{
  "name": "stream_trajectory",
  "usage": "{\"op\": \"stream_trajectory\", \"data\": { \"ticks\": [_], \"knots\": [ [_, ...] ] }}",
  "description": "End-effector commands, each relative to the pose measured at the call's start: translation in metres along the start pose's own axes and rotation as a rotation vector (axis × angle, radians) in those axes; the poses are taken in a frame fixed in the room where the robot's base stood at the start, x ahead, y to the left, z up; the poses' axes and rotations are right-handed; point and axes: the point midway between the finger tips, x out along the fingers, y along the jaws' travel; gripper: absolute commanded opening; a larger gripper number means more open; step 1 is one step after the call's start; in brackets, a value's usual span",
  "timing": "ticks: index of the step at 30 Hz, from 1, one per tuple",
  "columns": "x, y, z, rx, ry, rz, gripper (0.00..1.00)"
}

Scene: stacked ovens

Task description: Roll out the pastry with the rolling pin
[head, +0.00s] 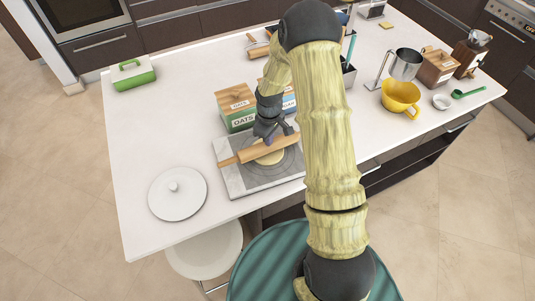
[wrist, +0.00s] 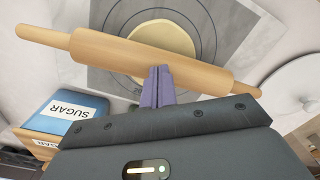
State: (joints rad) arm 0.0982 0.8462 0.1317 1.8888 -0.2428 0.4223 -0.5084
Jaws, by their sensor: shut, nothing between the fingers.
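The wooden rolling pin (head: 256,150) lies across the round pale pastry (head: 270,158) on a grey mat with printed circles (head: 258,174). In the wrist view the pin (wrist: 150,62) runs slantwise in front of my fingers, and the pastry (wrist: 165,36) shows beyond it. My gripper (wrist: 152,72) is shut and empty, its purple fingertips at the near edge of the pin's middle. I cannot tell whether they touch it. In the head view my gripper (head: 270,132) is just above and behind the pin. Part of the pastry is hidden under the pin.
An oats box (head: 236,107) and a blue sugar packet (wrist: 66,108) stand close behind the mat.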

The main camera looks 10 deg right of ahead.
Motion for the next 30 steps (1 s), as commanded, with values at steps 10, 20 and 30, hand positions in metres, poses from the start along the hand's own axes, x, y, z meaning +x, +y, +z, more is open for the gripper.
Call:
{"op": "stream_trajectory", "data": {
  "ticks": [10,20,30],
  "knots": [
    [0.001,0.005,-0.008,0.0,0.002,0.001,0.0],
    [0.001,0.012,-0.021,0.0,0.001,0.0,0.0],
    [0.001,0.013,-0.022,0.0,0.0,0.0,0.0]
  ]
}}
